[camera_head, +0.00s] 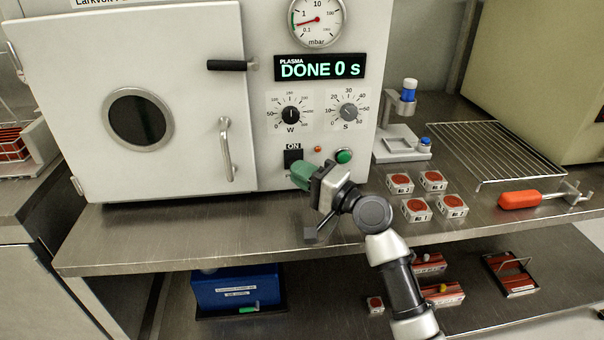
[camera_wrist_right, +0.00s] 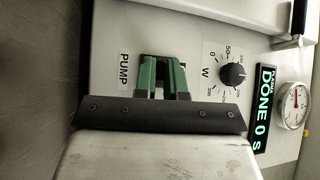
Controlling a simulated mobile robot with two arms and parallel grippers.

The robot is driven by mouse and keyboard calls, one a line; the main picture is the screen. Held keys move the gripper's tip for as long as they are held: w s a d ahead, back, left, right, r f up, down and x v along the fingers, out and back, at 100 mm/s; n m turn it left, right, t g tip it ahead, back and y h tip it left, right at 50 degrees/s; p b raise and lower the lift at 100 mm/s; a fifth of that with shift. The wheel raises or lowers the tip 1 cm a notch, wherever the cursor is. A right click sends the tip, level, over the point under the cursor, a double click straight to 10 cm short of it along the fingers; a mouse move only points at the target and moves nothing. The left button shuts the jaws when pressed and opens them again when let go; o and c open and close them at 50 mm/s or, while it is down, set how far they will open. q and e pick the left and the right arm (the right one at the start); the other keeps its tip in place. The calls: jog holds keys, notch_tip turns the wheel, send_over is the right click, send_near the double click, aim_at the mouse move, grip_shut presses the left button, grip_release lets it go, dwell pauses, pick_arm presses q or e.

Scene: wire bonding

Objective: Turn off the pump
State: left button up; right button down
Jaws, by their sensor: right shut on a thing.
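The plasma machine (camera_head: 190,150) is a white cabinet with its door closed at left. The pump switch (camera_head: 293,157) is a dark square on its front panel, under a small label reading ON, and is partly covered by my gripper. My right gripper (camera_head: 302,172) has green fingers and is at this switch. In the right wrist view the switch (camera_wrist_right: 164,62) is at the fingertips, beside the PUMP label (camera_wrist_right: 124,70). The fingers are shut on it, though the grip is partly hidden. My left gripper is not in view.
The display (camera_head: 320,67) reads DONE 0 s. Several small boxes (camera_head: 416,210), a wire rack (camera_head: 480,150) and an orange-handled tool (camera_head: 520,200) lie on the bench at right.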

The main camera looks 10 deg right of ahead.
jog(key=shift+f, duration=0.1)
jog(key=c, duration=1.5)
grip_release()
jog(key=v, duration=0.9)
jog(key=shift+s+d, duration=0.2)
jog(key=shift+d, duration=0.05)
jog(key=shift+s+d+f, duration=0.1)
jog(key=shift+s+d, duration=0.3)
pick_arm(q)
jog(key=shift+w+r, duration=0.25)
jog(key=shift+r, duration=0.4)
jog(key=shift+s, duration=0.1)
